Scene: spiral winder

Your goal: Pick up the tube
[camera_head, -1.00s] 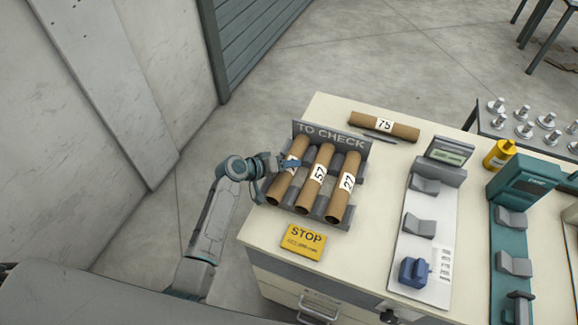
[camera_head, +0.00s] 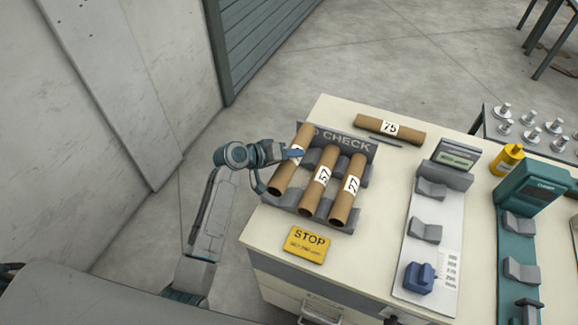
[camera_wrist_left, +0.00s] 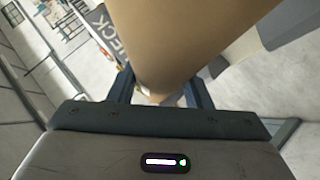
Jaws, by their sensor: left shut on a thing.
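My left gripper (camera_head: 290,154) is shut on the leftmost brown cardboard tube (camera_head: 283,178), gripping it around its upper middle. The tube is raised at the rack's left side, and its top end covers the first letters of the "TO CHECK" sign. In the left wrist view the tube (camera_wrist_left: 180,35) fills the top middle between the two fingers (camera_wrist_left: 160,92). Its number label is mostly hidden by the gripper. Tubes labelled 57 (camera_head: 319,183) and 77 (camera_head: 348,190) lie tilted in the grey rack (camera_head: 341,224). My right gripper is not in view.
A tube labelled 75 (camera_head: 390,129) lies at the table's back beside a thin dark rod. A white measuring station (camera_head: 427,252) and a teal one (camera_head: 515,240) stand to the right.

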